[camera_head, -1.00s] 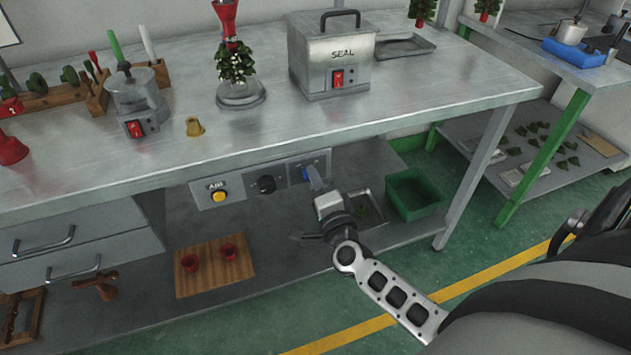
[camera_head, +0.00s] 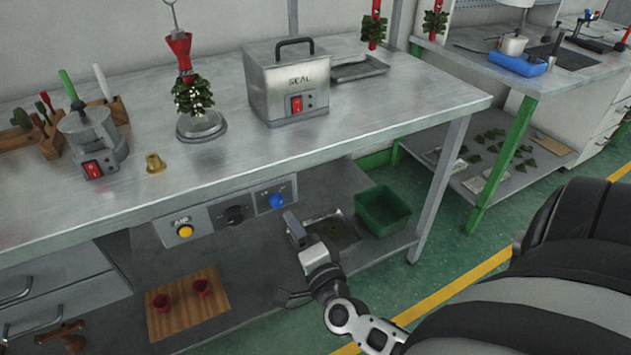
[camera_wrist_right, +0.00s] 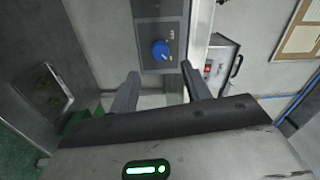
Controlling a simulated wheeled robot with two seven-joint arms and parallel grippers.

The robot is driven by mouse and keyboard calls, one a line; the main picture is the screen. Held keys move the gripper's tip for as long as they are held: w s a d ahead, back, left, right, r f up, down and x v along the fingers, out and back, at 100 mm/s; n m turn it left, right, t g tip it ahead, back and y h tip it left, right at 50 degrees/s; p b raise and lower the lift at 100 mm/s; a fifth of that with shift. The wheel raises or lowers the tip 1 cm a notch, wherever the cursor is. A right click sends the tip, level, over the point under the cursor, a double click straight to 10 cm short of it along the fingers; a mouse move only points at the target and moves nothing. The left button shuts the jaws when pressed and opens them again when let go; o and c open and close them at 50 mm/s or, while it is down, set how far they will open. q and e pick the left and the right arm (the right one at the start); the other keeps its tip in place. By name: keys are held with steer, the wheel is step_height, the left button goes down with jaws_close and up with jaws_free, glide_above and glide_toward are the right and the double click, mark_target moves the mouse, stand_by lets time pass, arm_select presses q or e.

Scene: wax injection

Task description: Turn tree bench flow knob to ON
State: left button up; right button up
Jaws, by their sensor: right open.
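The control panel (camera_head: 223,213) under the tree bench's top carries a yellow button (camera_head: 185,231), a black knob (camera_head: 234,215) and a blue knob (camera_head: 276,201) at its right end. In the right wrist view the blue knob (camera_wrist_right: 160,50) shows face-on, ahead of and between the fingers, with small lettering too blurred to read. My right gripper (camera_head: 293,228) is open and empty, in front of and slightly below the blue knob, apart from it. Its spread fingers also show in the right wrist view (camera_wrist_right: 160,72). My left gripper is not in view.
The bench top (camera_head: 330,140) overhangs the panel. A green bin (camera_head: 383,211) and a metal tray (camera_head: 328,228) stand on the lower shelf near my right arm. A wooden board (camera_head: 187,304) with two red cups lies left. A SEAL box (camera_head: 288,82) stands on top.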

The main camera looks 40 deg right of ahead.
steer(key=v, duration=0.9)
steer(key=shift+s+b, duration=0.25)
steer(key=shift+b, duration=0.05)
steer(key=shift+a, duration=0.2)
